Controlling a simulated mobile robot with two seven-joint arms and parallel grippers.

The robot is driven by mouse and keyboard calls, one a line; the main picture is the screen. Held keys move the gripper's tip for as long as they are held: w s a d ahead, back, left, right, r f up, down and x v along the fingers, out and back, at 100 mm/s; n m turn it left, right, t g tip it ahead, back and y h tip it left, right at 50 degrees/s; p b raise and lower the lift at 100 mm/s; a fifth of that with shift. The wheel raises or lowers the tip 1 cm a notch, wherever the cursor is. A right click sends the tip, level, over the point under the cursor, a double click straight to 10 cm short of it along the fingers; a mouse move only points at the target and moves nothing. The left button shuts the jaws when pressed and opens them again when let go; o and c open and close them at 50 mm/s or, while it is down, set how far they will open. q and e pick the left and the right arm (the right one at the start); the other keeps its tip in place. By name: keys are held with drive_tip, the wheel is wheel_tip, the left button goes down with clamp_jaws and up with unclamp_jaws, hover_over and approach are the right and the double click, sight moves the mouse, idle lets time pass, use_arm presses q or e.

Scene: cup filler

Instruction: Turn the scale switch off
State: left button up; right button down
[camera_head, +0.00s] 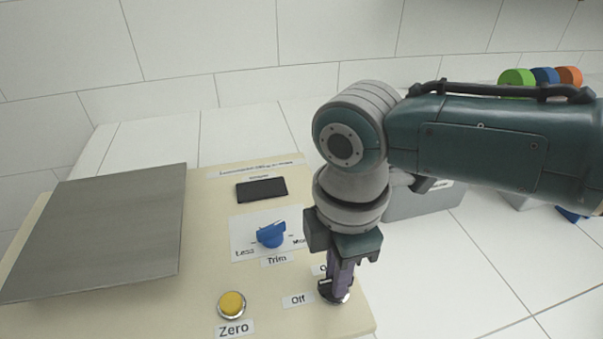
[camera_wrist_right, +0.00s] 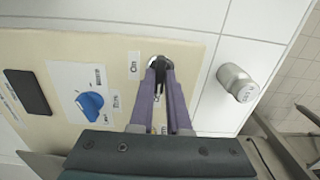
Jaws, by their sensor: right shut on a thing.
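The scale has a cream panel (camera_head: 200,270) with a grey metal plate (camera_head: 105,230) on its left. The scale switch (camera_wrist_right: 158,66) sits at the panel's right edge, near the "Off" label (camera_head: 298,300) and the partly hidden "On" label (camera_wrist_right: 134,65). My right gripper (camera_head: 337,290) points down at the switch with its purple fingers shut on it; it also shows in the right wrist view (camera_wrist_right: 161,75). The fingers hide much of the switch, so I cannot tell its exact position. My left gripper is not in view.
A blue Trim knob (camera_head: 270,234), a yellow Zero button (camera_head: 232,304) and a dark display (camera_head: 262,189) are on the panel. A grey box (camera_head: 420,202) stands behind my right arm. A grey cylinder (camera_wrist_right: 238,83) stands beside the panel. Green (camera_head: 516,77), blue and orange round things are at the back right.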

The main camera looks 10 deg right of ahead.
idle(0.3)
drive_tip(key=c, duration=0.9)
unclamp_jaws()
wheel_tip(320, 180, up, 10)
drive_tip(key=shift+p, duration=0.75)
